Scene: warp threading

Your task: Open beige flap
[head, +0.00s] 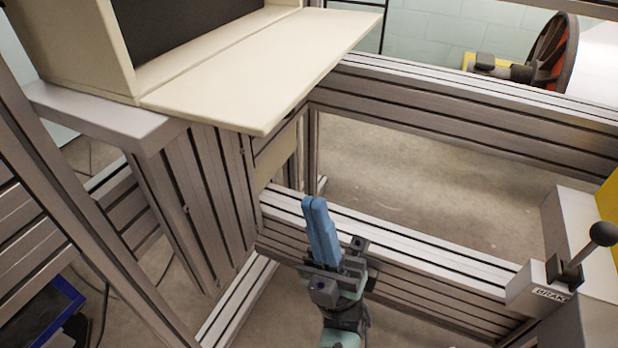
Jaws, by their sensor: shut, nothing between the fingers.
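The beige flap (262,68) is at the top of the head view, hinged along the front bottom edge of a beige cabinet (80,45). It lies folded down, about level, sticking out over the frame, and the dark inside of the cabinet shows behind it. My gripper (314,203) is below and to the right of the flap's near corner, apart from it. Its blue fingers point up and are shut together with nothing between them.
Grey metal rails (420,255) run across behind and beside my gripper. A brake lever with a black knob (602,234) stands at the right. A blue-edged bin (45,315) is at the lower left. Open floor shows between the rails.

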